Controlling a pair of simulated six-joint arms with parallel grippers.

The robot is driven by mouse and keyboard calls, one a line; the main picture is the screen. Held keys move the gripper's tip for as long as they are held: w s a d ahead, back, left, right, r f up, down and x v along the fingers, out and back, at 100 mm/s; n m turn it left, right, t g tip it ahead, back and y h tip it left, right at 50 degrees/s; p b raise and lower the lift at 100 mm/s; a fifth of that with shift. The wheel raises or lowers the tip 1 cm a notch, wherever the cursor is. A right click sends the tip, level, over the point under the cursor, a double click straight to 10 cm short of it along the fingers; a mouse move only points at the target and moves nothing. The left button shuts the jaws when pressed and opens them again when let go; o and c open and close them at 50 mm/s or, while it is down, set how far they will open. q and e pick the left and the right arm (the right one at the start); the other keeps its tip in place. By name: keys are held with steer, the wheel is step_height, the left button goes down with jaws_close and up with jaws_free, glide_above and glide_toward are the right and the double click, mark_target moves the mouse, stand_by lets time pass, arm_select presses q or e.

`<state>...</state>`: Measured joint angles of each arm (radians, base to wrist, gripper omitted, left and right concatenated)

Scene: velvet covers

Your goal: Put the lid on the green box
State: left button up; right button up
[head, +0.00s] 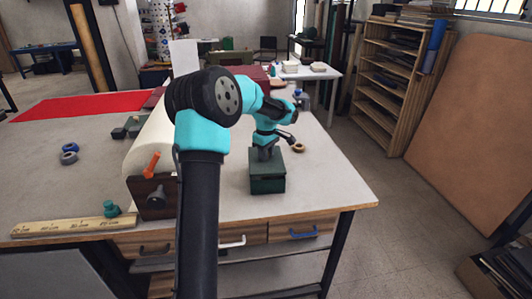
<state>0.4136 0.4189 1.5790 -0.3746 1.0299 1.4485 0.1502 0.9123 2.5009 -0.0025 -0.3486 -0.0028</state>
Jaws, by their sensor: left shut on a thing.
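The green box (267,186) stands near the front right of the table. Its dark green lid (277,168) appears at the top of the box, lined up with it. I cannot tell whether the lid rests fully on the rim or is just above it. My left gripper (264,154) points down over the box and is shut on the lid. My own wrist and fingers hide part of the lid's top. My right gripper is not in view.
A pale roll (148,150) with an orange-handled holder (151,164) stands left of the box, partly behind my arm. A brown ring (299,148) lies right of the box. A wooden ruler (70,226) lies at the front left. The table's right end is clear.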

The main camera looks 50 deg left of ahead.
arm_select(q)
steer(key=shift+f, duration=0.9)
steer(key=o, duration=1)
steer(key=shift+o, duration=0.2)
step_height(320, 180, up, 17)
steer(key=shift+r, duration=0.2)
stand_by(0.5)
